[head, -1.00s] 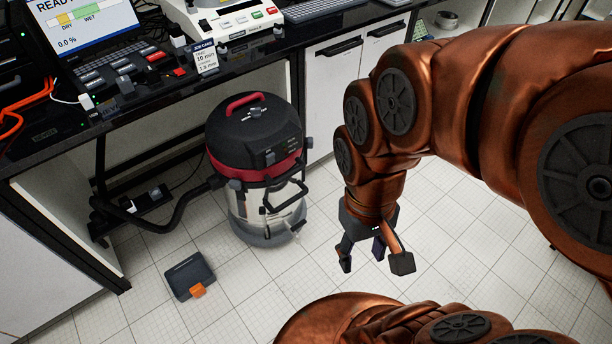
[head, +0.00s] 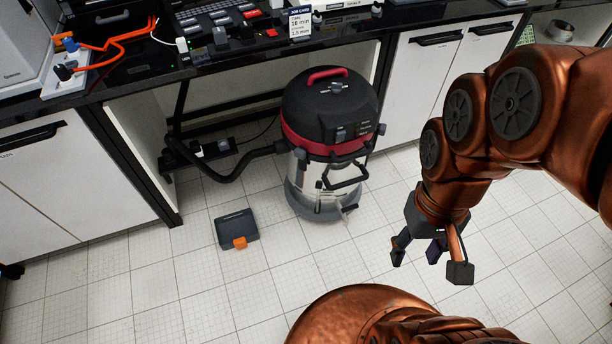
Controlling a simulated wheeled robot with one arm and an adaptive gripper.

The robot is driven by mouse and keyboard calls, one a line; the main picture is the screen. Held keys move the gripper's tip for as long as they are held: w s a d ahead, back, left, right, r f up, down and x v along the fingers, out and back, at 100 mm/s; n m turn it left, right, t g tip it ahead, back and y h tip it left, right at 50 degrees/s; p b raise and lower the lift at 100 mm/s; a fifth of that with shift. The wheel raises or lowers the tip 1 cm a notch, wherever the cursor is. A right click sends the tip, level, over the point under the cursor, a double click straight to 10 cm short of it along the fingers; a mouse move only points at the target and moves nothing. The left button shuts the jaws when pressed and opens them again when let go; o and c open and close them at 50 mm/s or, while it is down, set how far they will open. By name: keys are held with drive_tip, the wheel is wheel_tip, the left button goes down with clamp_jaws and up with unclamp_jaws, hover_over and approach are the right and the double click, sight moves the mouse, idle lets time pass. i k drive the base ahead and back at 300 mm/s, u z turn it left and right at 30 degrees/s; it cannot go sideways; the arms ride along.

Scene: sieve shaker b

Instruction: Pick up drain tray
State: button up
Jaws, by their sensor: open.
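The thing that looks like the drain tray (head: 236,226) is a small, flat, dark grey box with an orange tab (head: 240,242) at its front edge. It lies on the tiled floor, left of the middle in the head view. My gripper (head: 432,262) is open and empty, with its dark fingers pointing down. It hangs above the floor on the right, well apart from the dark box. Nothing hides the box.
A wet vacuum (head: 322,140) with a black and red top stands to the right of the box. Its black hose (head: 228,172) runs behind the box. A black bench (head: 130,77) with white cabinets (head: 62,185) stands behind. The tiled floor (head: 165,295) in front is clear.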

sight(236, 230)
drive_tip(key=u, duration=1.2)
drive_tip(key=i, duration=0.6)
drive_tip(key=u, duration=1.3)
